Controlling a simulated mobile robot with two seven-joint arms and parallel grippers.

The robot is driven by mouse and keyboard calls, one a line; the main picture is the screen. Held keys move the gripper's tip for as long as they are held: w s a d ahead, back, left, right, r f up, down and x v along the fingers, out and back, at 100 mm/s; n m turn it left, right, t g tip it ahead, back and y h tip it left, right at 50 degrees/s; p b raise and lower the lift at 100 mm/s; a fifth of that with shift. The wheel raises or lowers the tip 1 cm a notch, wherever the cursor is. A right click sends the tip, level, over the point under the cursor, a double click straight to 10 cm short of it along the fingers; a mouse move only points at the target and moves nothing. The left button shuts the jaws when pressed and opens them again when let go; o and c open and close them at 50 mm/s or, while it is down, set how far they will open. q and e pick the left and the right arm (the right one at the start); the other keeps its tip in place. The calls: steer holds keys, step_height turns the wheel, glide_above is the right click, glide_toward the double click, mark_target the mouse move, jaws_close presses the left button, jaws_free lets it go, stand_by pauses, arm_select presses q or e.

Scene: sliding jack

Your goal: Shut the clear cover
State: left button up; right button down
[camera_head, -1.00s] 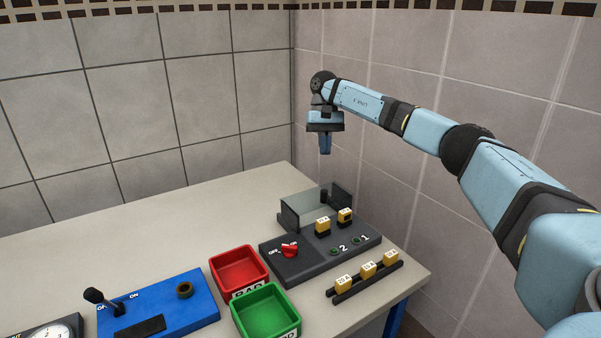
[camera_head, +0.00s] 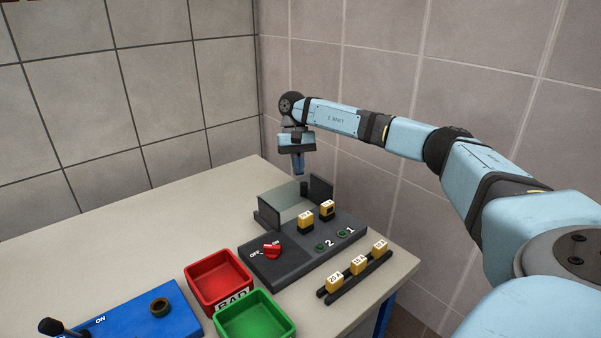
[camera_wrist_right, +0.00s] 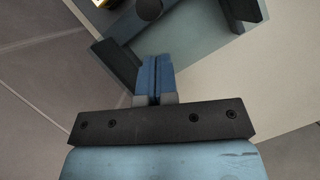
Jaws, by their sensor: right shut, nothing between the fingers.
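The clear cover (camera_head: 285,203) is a see-through pane with dark side pieces at the back of a dark control box (camera_head: 290,258). It stands open, behind two yellow blocks plugged into the box. A dark round knob (camera_head: 304,188) shows by its far edge. My right gripper (camera_head: 298,172) is shut and empty, pointing down just above and behind the cover. In the right wrist view its blue fingers (camera_wrist_right: 155,80) are together, with the pane (camera_wrist_right: 195,60) beyond them. I cannot tell whether they touch it. My left gripper is not in view.
The box has a red switch (camera_head: 271,251). A rack (camera_head: 340,291) with three yellow blocks lies in front. Red (camera_head: 218,275) and green (camera_head: 254,318) bins and a blue unit (camera_head: 150,318) stand to the left. A tiled wall (camera_head: 370,180) is close on the right.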

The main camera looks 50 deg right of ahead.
steer(key=shift+s+a+r, duration=0.1)
steer(key=shift+s+a, duration=0.15)
steer(key=shift+s, duration=0.2)
steer(key=shift+s+a+r, duration=0.1)
steer(key=shift+s+a, duration=0.15)
steer(key=shift+s, duration=0.2)
steer(key=shift+s+a, duration=0.15)
steer(key=shift+s, duration=0.05)
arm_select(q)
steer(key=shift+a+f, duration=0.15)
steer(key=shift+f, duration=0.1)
arm_select(e)
steer(key=shift+f, duration=0.1)
steer(key=shift+s, duration=0.1)
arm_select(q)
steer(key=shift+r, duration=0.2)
arm_select(e)
steer(key=s+a, duration=0.1)
steer(key=s, duration=0.7)
steer(key=shift+s, duration=0.35)
